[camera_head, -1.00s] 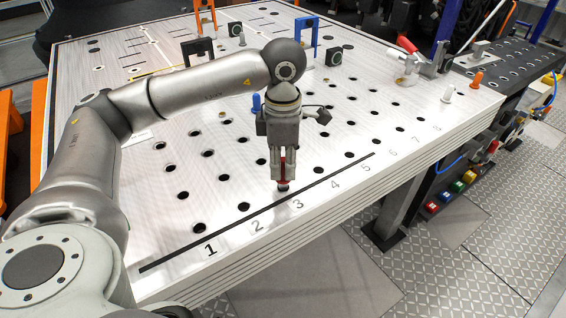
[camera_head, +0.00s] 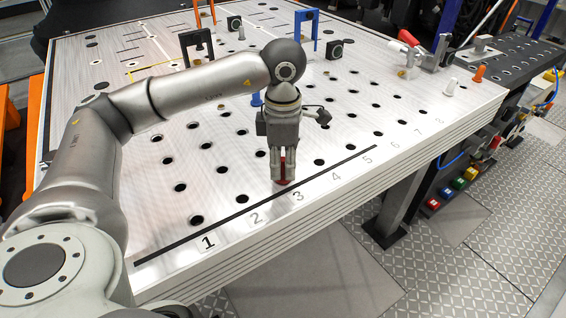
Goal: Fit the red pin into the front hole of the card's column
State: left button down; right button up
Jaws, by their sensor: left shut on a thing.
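My left gripper (camera_head: 283,178) points straight down over the front row of holes and is shut on the red pin (camera_head: 284,168). Only a strip of the pin shows between the fingers. Its lower end is at the table top at the front hole behind the number 3 (camera_head: 298,195). The gripper and pin cover that hole, so I cannot tell how deep the pin sits. The front holes of columns 1 (camera_head: 196,220) and 2 (camera_head: 242,199) are open and empty. I cannot make out a card with a readable number. My right gripper is not in view.
A blue pin (camera_head: 255,99) stands just behind my left wrist. A black bracket (camera_head: 197,46), a blue bracket (camera_head: 306,30) and a red-handled clamp (camera_head: 410,40) stand farther back.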

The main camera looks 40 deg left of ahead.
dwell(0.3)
pick_arm(q)
jog(key=c, duration=1.3)
grip_release()
jog(key=shift+o, duration=0.2)
notch_tip(320, 180, up, 12)
